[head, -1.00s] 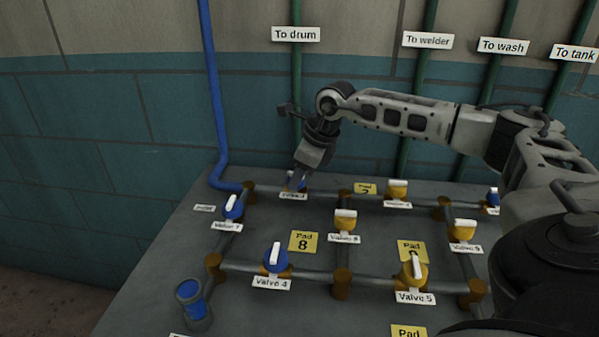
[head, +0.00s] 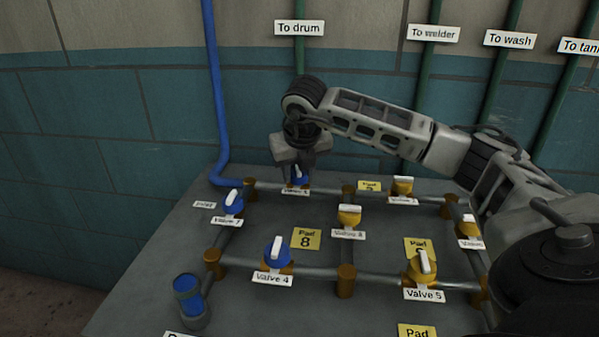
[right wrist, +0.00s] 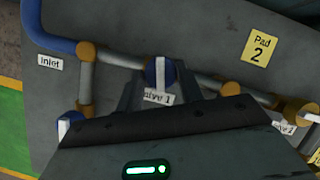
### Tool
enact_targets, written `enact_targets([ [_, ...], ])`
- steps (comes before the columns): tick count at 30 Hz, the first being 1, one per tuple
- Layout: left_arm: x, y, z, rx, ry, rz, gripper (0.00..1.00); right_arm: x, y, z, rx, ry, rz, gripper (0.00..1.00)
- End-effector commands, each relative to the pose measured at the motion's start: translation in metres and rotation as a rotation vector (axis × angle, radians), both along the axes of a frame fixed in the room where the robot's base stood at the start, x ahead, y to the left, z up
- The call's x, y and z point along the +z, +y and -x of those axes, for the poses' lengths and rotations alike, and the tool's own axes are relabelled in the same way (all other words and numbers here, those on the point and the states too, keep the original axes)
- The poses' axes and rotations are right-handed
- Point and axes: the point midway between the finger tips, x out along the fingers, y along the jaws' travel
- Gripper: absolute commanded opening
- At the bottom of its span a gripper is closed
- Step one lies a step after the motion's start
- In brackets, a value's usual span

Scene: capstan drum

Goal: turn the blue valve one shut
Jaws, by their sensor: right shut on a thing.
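Valve 1 is a round blue valve with a white bar handle, on the back pipe of the grey table. In the head view the blue valve 1 (head: 297,181) is partly hidden under my right gripper (head: 298,166). In the right wrist view valve 1 (right wrist: 151,73) lies between the fingers of my right gripper (right wrist: 160,87), which is shut on it. There its white handle stands crosswise to the pipe. Its label (right wrist: 157,97) is partly covered by a finger. My left gripper is not in view.
Blue valve 7 (head: 230,207), blue valve 4 (head: 275,255) and yellow valve 8 (head: 349,217) stand nearby on pipes. A blue inlet pipe (head: 216,110) runs down the wall at left. Pad 2 (right wrist: 259,46) lies to the right of valve 1.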

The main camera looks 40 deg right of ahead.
Motion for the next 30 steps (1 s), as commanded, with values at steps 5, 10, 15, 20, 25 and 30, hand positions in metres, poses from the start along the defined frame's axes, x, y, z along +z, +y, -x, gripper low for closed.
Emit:
enact_targets([
  [5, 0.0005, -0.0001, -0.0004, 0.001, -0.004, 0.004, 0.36, 0.0018, 0.0004, -0.0019, -0.127, -0.005, 0.000, 0.14],
  [10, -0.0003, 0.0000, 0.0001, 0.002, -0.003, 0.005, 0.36, 0.0020, 0.0004, -0.0023, -0.216, -0.005, 0.000, 0.14],
  [15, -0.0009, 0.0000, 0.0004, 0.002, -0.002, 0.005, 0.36, 0.0020, 0.0004, -0.0024, -0.269, -0.004, 0.001, 0.14],
  [20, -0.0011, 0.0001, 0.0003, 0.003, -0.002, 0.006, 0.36, 0.0021, 0.0005, -0.0025, -0.291, -0.005, 0.001, 0.14],
  [25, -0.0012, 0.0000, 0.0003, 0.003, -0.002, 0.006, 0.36, 0.0021, 0.0004, -0.0025, -0.297, -0.005, 0.002, 0.14],
  [30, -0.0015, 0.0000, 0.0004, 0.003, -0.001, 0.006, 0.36, 0.0021, 0.0003, -0.0025, -0.297, -0.005, 0.001, 0.14],
])
